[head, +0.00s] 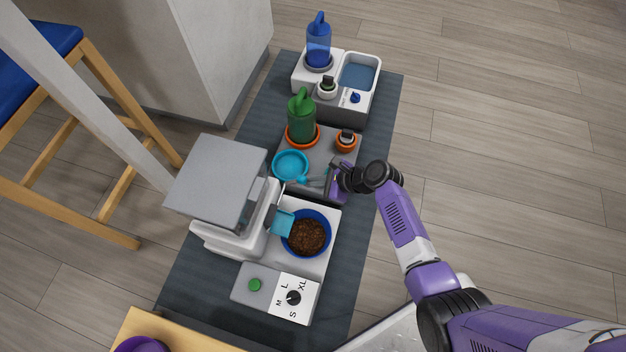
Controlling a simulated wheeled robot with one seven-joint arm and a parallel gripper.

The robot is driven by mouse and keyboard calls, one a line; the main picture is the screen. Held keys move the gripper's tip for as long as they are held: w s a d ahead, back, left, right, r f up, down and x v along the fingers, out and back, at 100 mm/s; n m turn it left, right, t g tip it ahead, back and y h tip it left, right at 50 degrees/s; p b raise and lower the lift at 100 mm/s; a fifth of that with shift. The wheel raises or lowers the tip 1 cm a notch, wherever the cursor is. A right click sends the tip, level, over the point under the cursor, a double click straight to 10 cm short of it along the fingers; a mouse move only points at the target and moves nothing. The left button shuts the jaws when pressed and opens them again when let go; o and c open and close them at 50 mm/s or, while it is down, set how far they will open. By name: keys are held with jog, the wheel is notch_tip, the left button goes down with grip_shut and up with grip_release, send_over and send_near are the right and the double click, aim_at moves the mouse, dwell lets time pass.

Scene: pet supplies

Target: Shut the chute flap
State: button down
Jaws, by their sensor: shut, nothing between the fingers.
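A white pet feeder (262,215) with a grey hopper lid (218,180) stands on the dark mat. A light-blue chute flap (281,223) juts from its front, slanting over the left rim of a blue bowl (325,238). Brown kibble (306,237) lies in the bowl. I cannot tell the flap's exact angle. My gripper (318,182) is shut and empty, beyond the bowl and up to the right of the flap, apart from it. Its fingertips are close to the short handle of a light-blue round scoop (291,165); contact is unclear.
A control panel (277,292) with a green button (255,285) and a dial (293,297) is at the feeder's near end. A green bottle (302,118) and a blue bottle (318,42) stand farther back. A stool (90,120) is at left. Open floor (500,150) lies at right.

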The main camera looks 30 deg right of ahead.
aim_at(302, 176)
jog(key=shift+w+a+r+g+h+p, duration=0.15)
jog(key=shift+r+p, duration=0.25)
jog(key=shift+p, duration=0.6)
jog(key=shift+w+a+r+g+h+p, duration=0.1)
jog(key=shift+r+g+h+p, duration=0.25)
jog(key=shift+p, duration=0.6)
jog(key=shift+w+a+r+g+h+p, duration=0.15)
jog(key=shift+r+p, duration=0.3)
jog(key=shift+p, duration=0.55)
jog(key=r+g+h+p, duration=0.1)
jog(key=p, duration=0.2)
jog(key=shift+w+a+p, duration=0.35)
jog(key=shift+a+p, duration=0.05)
jog(key=shift+w+a+r+g+h+p, duration=0.25)
jog(key=shift+w+a+g+h+p, duration=0.25)
jog(key=shift+p, duration=0.35)
jog(key=shift+w+a+r+g+h, duration=0.15)
jog(key=shift+w+a+g+h, duration=0.2)
jog(key=shift+g+h, duration=0.35)
jog(key=shift+w+a+r+g+h+b, duration=0.1)
jog(key=shift+w+a+g+h+b, duration=0.25)
jog(key=shift+w+a+g+h, duration=0.25)
jog(key=shift+w+a+r+b, duration=0.25)
jog(key=shift+w+a+b, duration=0.4)
jog(key=shift+b, duration=0.1)
jog(key=shift+r, duration=0.1)
notch_tip(302, 176, up, 8)
jog(key=p, duration=0.5)
jog(key=shift+s+f, duration=0.2)
jog(key=shift+s, duration=0.15)
